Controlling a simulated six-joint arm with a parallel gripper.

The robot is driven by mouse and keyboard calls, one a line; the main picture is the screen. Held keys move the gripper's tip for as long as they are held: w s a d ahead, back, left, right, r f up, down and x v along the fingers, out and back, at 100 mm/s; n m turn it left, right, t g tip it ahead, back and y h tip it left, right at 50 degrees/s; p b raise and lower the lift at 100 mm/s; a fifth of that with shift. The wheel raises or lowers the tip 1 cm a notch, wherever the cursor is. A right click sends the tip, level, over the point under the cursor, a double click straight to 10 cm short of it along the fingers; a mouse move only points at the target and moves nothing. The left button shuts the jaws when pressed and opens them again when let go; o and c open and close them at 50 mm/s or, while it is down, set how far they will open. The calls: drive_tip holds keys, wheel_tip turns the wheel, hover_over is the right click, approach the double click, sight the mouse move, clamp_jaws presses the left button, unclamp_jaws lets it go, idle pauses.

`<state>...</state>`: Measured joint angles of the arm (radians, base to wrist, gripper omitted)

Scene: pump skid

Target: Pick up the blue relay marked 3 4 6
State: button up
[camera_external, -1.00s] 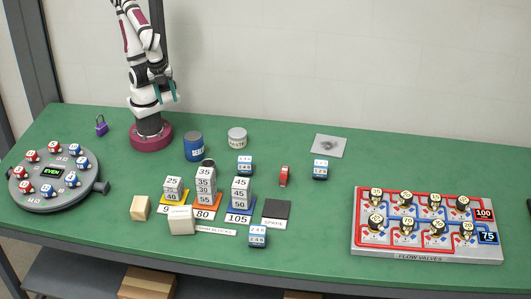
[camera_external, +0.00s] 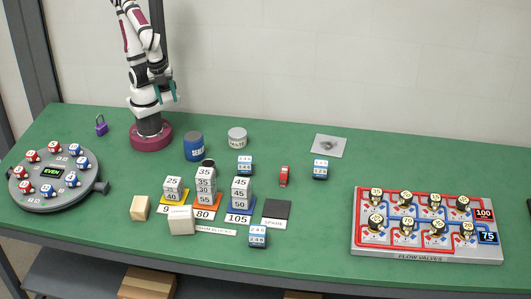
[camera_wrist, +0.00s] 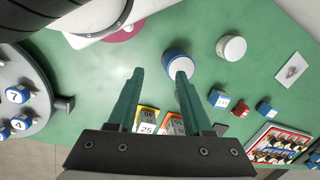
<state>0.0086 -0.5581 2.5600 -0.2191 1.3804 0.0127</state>
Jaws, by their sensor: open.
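Three small blue relays with white number labels stand on the green table: one behind the weight stacks (camera_external: 245,167), one farther right (camera_external: 320,170), one near the front (camera_external: 258,238). Their digits are too small to read surely, so I cannot tell which is marked 3 4 6. The wrist view shows two blue blocks that look like relays, one beside the red piece (camera_wrist: 218,98) and one right of it (camera_wrist: 265,108). My gripper (camera_external: 167,92) is raised above its base at the back left, well away from the relays. Its teal fingers (camera_wrist: 160,74) are apart with nothing between them.
A blue can (camera_external: 194,147), a white-lidded tin (camera_external: 237,138) and a red piece (camera_external: 284,176) stand near the relays. Stacked numbered weights (camera_external: 205,188) stand mid-table. A round dial (camera_external: 53,178) is left, a valve panel (camera_external: 426,252) right. The table between relays and panel is clear.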

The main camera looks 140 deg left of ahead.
drive_tip(key=o, duration=0.8)
drive_tip(key=n+t+h, duration=1)
drive_tip(key=n+t, duration=0.1)
drive_tip(key=n, duration=2.3)
hover_over(245, 166)
drive_tip(key=s+a, duration=0.9)
drive_tip(key=s, duration=0.1)
wheel_tip(245, 166, down, 14)
drive_tip(key=shift+s+r, duration=0.15)
drive_tip(key=shift+r, duration=0.05)
drive_tip(key=x, duration=1.5)
drive_tip(key=shift+s+d+f, duration=0.35)
drive_tip(key=shift+d, duration=0.05)
drive_tip(key=shift+c, duration=0.4)
